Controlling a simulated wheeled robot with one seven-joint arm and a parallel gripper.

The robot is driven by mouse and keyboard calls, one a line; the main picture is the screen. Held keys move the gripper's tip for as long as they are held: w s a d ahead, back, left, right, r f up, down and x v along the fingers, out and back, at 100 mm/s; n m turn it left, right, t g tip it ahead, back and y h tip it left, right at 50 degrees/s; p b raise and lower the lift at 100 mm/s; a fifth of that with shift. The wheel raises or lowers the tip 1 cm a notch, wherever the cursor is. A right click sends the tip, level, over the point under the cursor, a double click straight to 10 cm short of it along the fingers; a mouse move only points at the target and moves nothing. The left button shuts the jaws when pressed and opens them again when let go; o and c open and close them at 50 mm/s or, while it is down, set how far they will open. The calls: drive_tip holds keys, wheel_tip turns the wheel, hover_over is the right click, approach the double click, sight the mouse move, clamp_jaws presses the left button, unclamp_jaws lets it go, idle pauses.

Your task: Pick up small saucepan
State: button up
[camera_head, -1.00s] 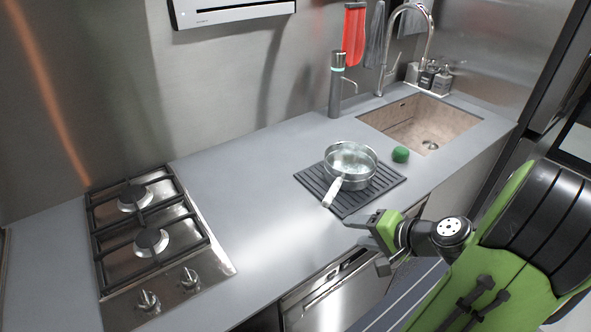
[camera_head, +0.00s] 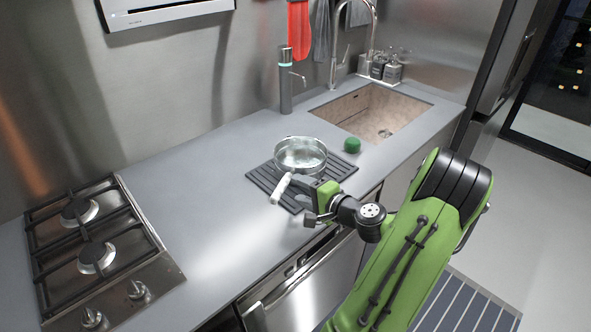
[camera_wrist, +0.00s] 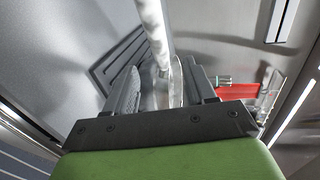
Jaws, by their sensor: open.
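The small saucepan (camera_head: 300,157) is a shiny metal pan standing upright on a dark ribbed mat (camera_head: 262,178) on the counter. Its pale handle (camera_head: 280,188) points toward the counter's front edge. My gripper (camera_head: 306,203) is at the front of the mat, close to the handle on its right side. In the wrist view the pale handle (camera_wrist: 152,32) runs down from the top toward the space between the open fingers of my gripper (camera_wrist: 158,88). Whether the fingers touch the handle cannot be told. Part of the pan is hidden behind the fingers there.
A green round object (camera_head: 352,145) sits on the counter right of the pan. The sink (camera_head: 372,112) lies behind it, with a dark cylinder (camera_head: 286,82) to its left. A gas hob (camera_head: 98,255) is at the left. The counter between hob and mat is clear.

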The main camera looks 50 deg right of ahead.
sight(288, 182)
drive_tip(key=x, duration=0.7)
drive_tip(key=shift+w, duration=0.1)
clamp_jaws()
idle(1.1)
drive_tip(key=shift+r, duration=0.25)
